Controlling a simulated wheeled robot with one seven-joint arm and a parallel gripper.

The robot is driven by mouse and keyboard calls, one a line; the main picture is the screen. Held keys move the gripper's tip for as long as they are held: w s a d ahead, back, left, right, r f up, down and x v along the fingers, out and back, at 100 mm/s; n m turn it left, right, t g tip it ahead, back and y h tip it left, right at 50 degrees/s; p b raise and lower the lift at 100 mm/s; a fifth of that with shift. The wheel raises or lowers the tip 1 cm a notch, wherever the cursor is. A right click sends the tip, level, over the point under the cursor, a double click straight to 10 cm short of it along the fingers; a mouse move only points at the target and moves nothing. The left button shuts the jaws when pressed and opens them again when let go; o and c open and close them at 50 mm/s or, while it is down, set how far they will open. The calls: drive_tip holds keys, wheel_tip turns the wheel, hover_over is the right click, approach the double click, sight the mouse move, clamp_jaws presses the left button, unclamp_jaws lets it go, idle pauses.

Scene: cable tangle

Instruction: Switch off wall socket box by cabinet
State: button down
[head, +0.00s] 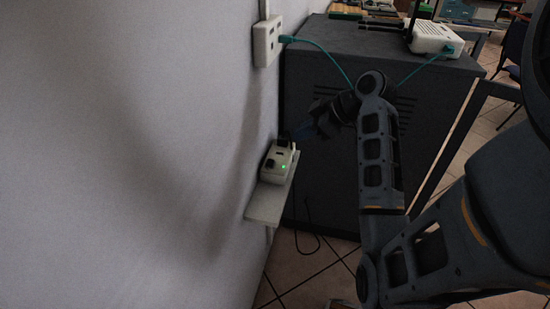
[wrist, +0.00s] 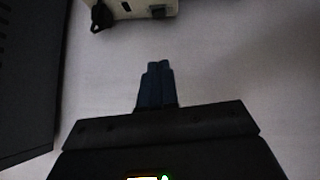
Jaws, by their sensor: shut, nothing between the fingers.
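Two pale socket boxes are on or by the wall beside the dark cabinet (head: 330,70). The lower box (head: 279,165) rests on a small wall shelf and shows a lit green light. The upper box (head: 267,40) is fixed to the wall, with a teal cable plugged in. My gripper (head: 303,132) is just right of and above the lower box, partly dark against the cabinet. In the wrist view my gripper (wrist: 158,66) has its blue fingers together and empty. A pale box (wrist: 130,10) with a black plug shows at the top edge there, apart from the fingertips.
The small shelf (head: 266,204) juts from the wall under the lower box. A dark cable (head: 308,225) hangs below it. A white router (head: 432,37) stands on the cabinet with a teal cable. The cabinet is close behind my gripper. A chair (head: 513,45) is at far right.

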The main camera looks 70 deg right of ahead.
drive_tip(key=b, duration=0.1)
approach(269, 160)
drive_tip(key=w, duration=0.3)
drive_tip(key=shift+w+a+r, duration=0.2)
drive_tip(key=shift+a+r, duration=0.05)
drive_tip(key=shift+a, duration=0.05)
drive_tip(key=f, duration=0.3)
drive_tip(key=shift+w+d+f, duration=0.15)
drive_tip(key=shift+w+d, duration=0.15)
drive_tip(key=shift+w, duration=0.1)
drive_tip(key=shift+f, duration=0.6)
drive_tip(key=shift+d, duration=0.1)
